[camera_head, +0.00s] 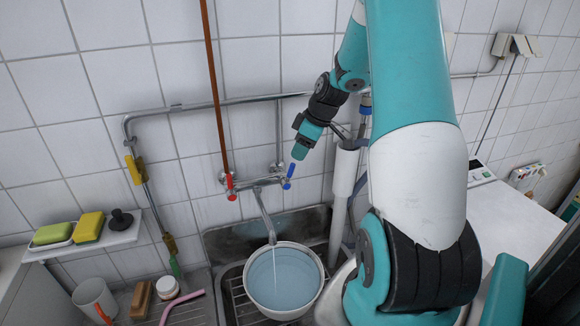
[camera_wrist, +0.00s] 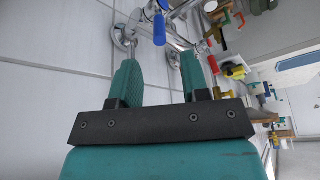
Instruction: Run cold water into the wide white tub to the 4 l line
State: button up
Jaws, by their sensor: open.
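The wide white tub (camera_head: 249,297) stands in the sink under the spout (camera_head: 266,222). A thin stream of water (camera_head: 275,262) falls from the spout into it, and bluish water covers its bottom. I cannot make out a 4 l line. The tap has a blue handle (camera_head: 288,178) on the right and a red handle (camera_head: 231,187) on the left. My gripper (camera_head: 299,152) is just above the blue handle. In the wrist view my gripper (camera_wrist: 160,62) is open and empty, with the blue handle (camera_wrist: 159,29) beyond the fingertips, apart from them.
A red-brown pipe (camera_head: 214,90) runs down the wall left of the tap. A small shelf (camera_head: 85,242) holds sponges and a black plug. A mug (camera_head: 95,298), a brush and a pink hose lie left of the sink (camera_head: 228,300). A white-topped machine (camera_head: 510,225) is at right.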

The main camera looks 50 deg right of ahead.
aim_at(290, 170)
jog(key=p+x, duration=0.1)
jog(key=x, duration=0.7)
jog(key=shift+f+p, duration=0.1)
jog(key=shift+p, duration=0.25)
jog(key=shift+c, duration=0.3)
grip_shut()
